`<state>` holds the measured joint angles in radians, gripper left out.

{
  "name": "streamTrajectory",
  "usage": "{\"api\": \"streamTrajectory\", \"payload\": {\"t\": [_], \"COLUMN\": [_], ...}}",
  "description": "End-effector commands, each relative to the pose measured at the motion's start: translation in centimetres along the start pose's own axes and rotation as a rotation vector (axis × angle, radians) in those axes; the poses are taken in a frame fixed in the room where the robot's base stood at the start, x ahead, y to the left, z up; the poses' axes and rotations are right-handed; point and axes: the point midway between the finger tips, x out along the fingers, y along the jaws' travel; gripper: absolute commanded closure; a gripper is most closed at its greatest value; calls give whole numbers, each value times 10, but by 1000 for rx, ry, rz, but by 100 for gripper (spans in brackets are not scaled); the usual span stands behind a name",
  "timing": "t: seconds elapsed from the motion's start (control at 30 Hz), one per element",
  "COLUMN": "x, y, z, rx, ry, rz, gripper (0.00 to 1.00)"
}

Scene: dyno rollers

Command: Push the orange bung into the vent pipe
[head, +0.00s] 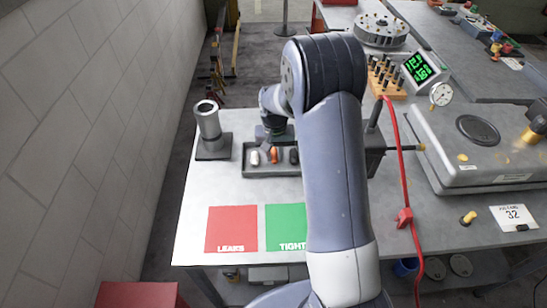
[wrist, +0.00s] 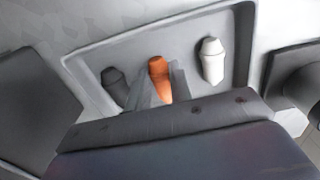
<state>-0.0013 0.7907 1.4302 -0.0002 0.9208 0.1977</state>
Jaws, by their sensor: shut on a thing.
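The orange bung (head: 274,155) is at the middle of a shallow grey tray (head: 262,175). In the wrist view my gripper (wrist: 163,88) has its fingers on either side of the orange bung (wrist: 157,66) and is shut on it. I cannot tell whether the bung touches the tray floor. A grey upright pipe with an open top (head: 208,122), which looks like the vent pipe, stands on a square base left of the tray. Part of it shows at the right edge of the wrist view (wrist: 302,92).
A white bung (head: 255,158) and a dark bung (head: 293,156) flank the orange one in the tray. A red LEAKS square (head: 231,228) and a green TIGHT square (head: 285,220) lie in front. A red hose (head: 402,170) and a grey case (head: 480,145) are at right.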

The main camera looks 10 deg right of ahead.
Motion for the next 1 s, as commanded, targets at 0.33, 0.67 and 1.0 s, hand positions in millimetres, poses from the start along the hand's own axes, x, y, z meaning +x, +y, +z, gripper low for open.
{"api": "streamTrajectory", "payload": {"t": [0.33, 0.67, 1.0], "x": [-32, -58, -59], "y": [0, 0, 0], "z": [-1, 0, 0], "rx": [0, 0, 1], "ry": [3, 2, 1], "rz": [0, 0, 0], "gripper": [100, 100, 100]}}
